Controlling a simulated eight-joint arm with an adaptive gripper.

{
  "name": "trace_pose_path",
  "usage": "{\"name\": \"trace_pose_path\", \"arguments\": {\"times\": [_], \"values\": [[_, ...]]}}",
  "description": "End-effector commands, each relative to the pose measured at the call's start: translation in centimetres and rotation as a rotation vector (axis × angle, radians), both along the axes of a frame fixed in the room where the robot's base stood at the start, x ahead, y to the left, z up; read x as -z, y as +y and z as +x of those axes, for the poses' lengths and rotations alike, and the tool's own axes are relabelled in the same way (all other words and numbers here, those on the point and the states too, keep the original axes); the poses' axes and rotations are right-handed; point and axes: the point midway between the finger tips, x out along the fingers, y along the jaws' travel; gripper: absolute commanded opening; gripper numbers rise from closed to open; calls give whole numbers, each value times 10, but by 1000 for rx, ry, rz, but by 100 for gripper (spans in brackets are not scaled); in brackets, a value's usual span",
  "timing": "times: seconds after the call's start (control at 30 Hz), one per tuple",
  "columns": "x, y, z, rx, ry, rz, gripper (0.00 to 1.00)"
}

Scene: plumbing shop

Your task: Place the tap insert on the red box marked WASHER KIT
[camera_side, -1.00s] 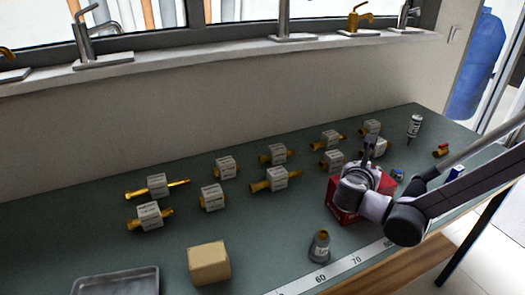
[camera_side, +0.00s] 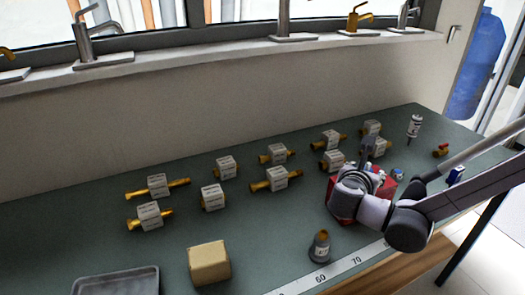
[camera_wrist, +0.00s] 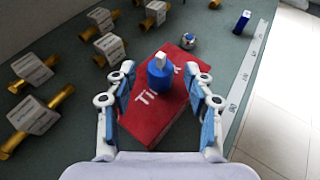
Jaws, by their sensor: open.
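The tap insert, a blue cylinder with a white top (camera_wrist: 160,78), stands upright on the red box (camera_wrist: 150,120) in the wrist view. Part of the box lettering shows upside down there and seems to read KIT; the rest is hidden. My gripper (camera_wrist: 160,70) is open, one finger on each side of the insert, with gaps visible between. In the side view the red box (camera_side: 386,187) is largely covered by my gripper (camera_side: 368,150) and wrist. A bit of blue and white shows there beside the fingers.
A small silver-and-blue part (camera_wrist: 188,41) lies just beyond the box. A dark blue block (camera_wrist: 242,21) is farther off. Several brass fittings with white labels (camera_side: 277,179) stand left of the box.

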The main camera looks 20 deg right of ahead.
Motion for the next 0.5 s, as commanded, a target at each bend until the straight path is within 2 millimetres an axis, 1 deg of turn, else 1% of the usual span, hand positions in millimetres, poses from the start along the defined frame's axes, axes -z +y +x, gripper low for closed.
{"name": "trace_pose_path", "arguments": {"times": [0.03,0.2,0.4,0.5], "values": [[-5,10,-6,-6,1,0,53],[-18,36,-23,-4,0,0,53],[-29,58,-38,-2,0,0,53],[-32,63,-42,-1,0,0,53]]}}
